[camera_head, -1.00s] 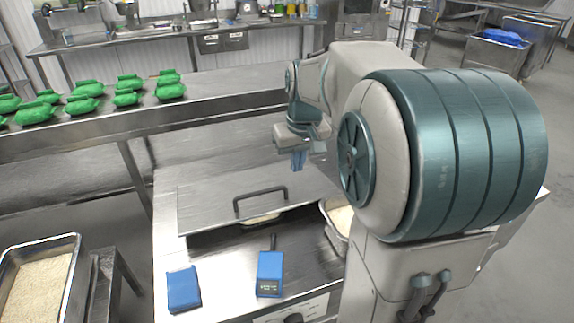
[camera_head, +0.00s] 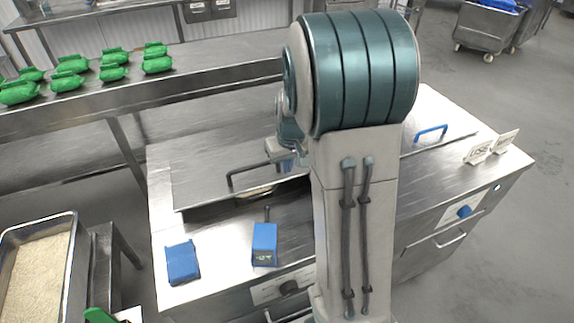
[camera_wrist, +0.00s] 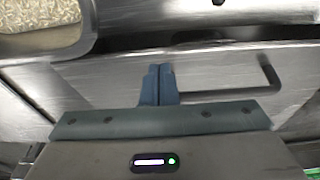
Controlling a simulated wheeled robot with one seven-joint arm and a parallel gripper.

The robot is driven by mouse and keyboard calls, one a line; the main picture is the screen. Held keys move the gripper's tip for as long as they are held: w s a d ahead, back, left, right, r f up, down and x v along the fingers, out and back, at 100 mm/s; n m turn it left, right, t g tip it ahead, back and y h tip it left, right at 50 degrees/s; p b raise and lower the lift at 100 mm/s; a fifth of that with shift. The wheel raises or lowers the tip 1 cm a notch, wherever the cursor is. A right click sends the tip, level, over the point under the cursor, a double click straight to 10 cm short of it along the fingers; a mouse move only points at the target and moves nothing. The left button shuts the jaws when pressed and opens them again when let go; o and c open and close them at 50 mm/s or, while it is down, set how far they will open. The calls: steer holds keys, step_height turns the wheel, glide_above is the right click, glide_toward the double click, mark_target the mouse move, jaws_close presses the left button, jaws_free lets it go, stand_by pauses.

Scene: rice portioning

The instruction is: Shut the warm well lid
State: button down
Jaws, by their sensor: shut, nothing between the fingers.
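A flat steel lid (camera_head: 205,160) with a dark bar handle (camera_head: 232,181) lies on the steel counter. A dark gap shows along its front edge, with a little pale rice visible in the well, so it does not fully cover the opening. My gripper (camera_head: 302,160) is just right of the handle, partly hidden by my arm. In the wrist view my gripper (camera_wrist: 158,72) has its blue fingers together, with nothing between them. The handle (camera_wrist: 268,75) shows to their right, apart from them. A second lid with a blue handle (camera_head: 431,132) is at the right; the frames do not show which is the warm well's.
A blue meter (camera_head: 264,245) and a blue pad (camera_head: 182,262) lie at the counter's front. A rice tray (camera_head: 72,235) stands at left. Green bags (camera_head: 68,82) sit on the back bench. A rim beside rice (camera_wrist: 85,35) shows in the wrist view. White cards (camera_head: 505,140) stand at right.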

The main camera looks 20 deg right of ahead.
steer(key=shift+s+f, duration=0.1)
steer(key=shift+f, duration=0.2)
steer(key=shift+f, duration=0.1)
steer(key=f+b, duration=0.1)
steer(key=s+f+b, duration=0.1)
steer(key=f+b, duration=0.1)
steer(key=shift+f, duration=0.15)
steer(key=shift+r, duration=0.25)
